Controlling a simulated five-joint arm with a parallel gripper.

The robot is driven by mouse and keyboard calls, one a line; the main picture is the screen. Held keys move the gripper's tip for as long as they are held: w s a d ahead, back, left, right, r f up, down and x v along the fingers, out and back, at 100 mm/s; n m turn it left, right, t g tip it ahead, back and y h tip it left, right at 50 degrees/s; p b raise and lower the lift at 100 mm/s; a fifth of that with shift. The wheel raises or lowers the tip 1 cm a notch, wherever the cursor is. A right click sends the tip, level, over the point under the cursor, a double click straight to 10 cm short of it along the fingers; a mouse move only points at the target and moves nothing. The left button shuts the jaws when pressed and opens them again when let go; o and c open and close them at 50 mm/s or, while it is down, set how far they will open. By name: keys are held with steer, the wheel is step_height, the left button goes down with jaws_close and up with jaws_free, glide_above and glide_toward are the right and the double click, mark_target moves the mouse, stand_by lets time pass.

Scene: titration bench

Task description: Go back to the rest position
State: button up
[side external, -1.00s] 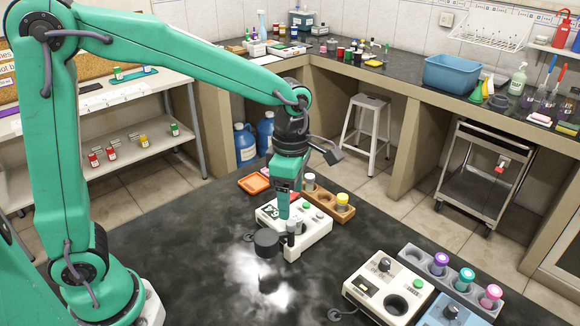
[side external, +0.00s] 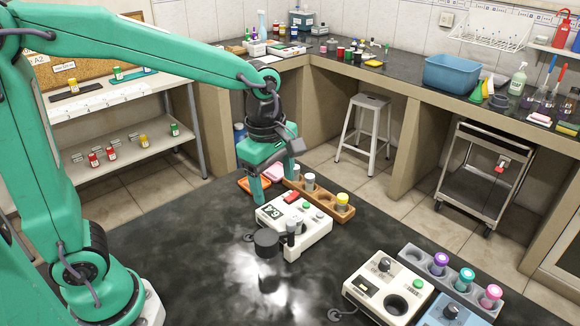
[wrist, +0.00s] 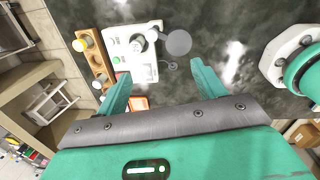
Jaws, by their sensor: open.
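My gripper (side external: 273,186) is open and empty, pointing down above the far end of the white instrument with the "64" display (side external: 312,232). In the wrist view my gripper's two fingers (wrist: 158,78) stand wide apart with nothing between their tips. The white instrument (wrist: 118,40) shows beyond the fingers in that view. A dark round disc (side external: 266,243) and a grey-capped vial (side external: 291,228) are at its near left side. Part of the orange tray is hidden behind my gripper.
A wooden rack (side external: 330,206) holding capped vials stands just behind the instrument. An orange tray (side external: 250,184) lies at the far left. A second white instrument (side external: 370,286) and a grey rack (side external: 462,291) with colored caps stand at the front right. The dark bench (side external: 165,255) is clear at left.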

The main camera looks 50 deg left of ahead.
steer(key=s+a+r+m+t, duration=0.2)
steer(key=s+m, duration=0.4)
steer(key=m, duration=0.3)
steer(key=s+a+r+m+t, duration=0.2)
steer(key=s+a+m, duration=0.3)
steer(key=m, duration=0.5)
steer(key=shift+s+r+m+t, duration=0.25)
steer(key=shift+s+m+t, duration=0.05)
steer(key=shift+s, duration=0.4)
